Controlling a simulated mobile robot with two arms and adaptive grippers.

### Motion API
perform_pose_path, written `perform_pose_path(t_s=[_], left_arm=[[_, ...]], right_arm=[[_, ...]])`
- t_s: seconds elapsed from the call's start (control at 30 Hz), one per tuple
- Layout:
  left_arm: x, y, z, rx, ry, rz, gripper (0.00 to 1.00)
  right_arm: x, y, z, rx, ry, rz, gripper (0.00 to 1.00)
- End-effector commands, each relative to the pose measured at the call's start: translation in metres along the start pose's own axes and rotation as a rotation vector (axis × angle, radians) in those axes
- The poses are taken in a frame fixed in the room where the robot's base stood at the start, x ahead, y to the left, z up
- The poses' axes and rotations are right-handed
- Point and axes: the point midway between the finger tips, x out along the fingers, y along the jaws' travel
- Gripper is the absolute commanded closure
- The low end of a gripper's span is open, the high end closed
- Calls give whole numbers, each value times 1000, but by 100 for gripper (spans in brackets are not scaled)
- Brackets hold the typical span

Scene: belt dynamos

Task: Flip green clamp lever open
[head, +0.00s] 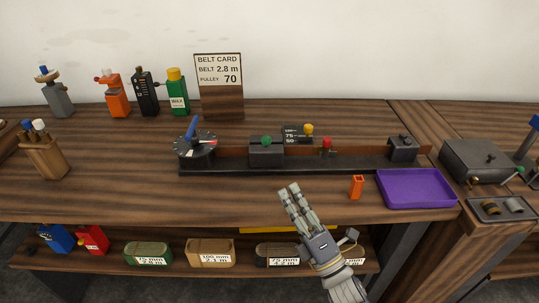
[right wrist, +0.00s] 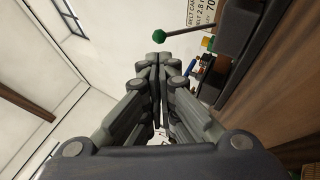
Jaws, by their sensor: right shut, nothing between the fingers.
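The green clamp lever shows as a green knob (head: 266,140) at the dark sliding block (head: 267,155) on the long black rail (head: 330,165). In the right wrist view, the green ball (right wrist: 159,36) ends a thin rod that comes from a dark block (right wrist: 238,28). My right gripper (head: 289,188) is shut and empty, in front of the rail and below the block in the head view. Its fingertips (right wrist: 158,60) appear just below the green ball in the wrist view, apart from it. My left gripper is not in view.
A dial with a blue handle (head: 193,135) is at the rail's left end. A red knob (head: 327,142) and yellow knob (head: 308,129) are right of the block. An orange holder (head: 356,186) and purple tray (head: 414,203) lie front right. Bare bench (head: 110,190) lies left.

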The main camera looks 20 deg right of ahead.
Motion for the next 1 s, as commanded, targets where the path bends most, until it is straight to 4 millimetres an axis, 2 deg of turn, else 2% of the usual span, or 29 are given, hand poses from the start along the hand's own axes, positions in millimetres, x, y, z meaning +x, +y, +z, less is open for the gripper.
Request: perform_pose_path(t_s=[0.03, 0.2, 0.5, 0.7, 1.0], left_arm=[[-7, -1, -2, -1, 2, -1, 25], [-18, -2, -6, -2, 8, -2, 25], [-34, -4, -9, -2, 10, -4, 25], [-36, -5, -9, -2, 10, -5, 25], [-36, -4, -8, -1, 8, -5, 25]], right_arm=[[14, 4, 1, -1, 0, 4, 100], [49, 4, 1, 0, 0, 3, 100], [96, 2, 1, 1, 0, 0, 100], [106, 0, 0, 1, -1, -1, 100], [106, 0, 0, 1, 0, -1, 100]])
